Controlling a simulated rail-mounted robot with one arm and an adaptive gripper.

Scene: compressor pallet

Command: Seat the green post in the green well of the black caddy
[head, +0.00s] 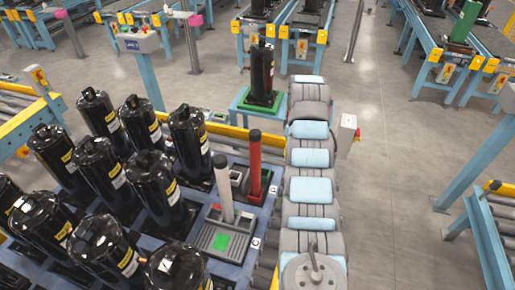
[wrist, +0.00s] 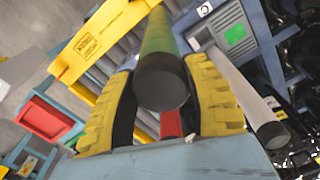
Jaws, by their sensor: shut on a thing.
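The green post (wrist: 158,38) is between the yellow-padded fingers of my gripper (wrist: 163,103) in the wrist view, its dark round end towards the camera. My gripper is shut on it. In the head view my gripper and the post are not seen; my arm covers that side. The black caddy (head: 205,238) sits on the blue pallet, with a bright green square (head: 220,243) on it. The square also shows in the wrist view (wrist: 235,35), right of the held post and apart from it. I cannot make out the well's opening.
A white post (head: 222,188) and a red post (head: 255,165) stand upright near the caddy. The white post also shows in the wrist view (wrist: 250,100). Several black compressors (head: 155,188) crowd the pallet's left. Another compressor (head: 262,72) stands behind. A yellow rail (wrist: 110,45) is near my gripper.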

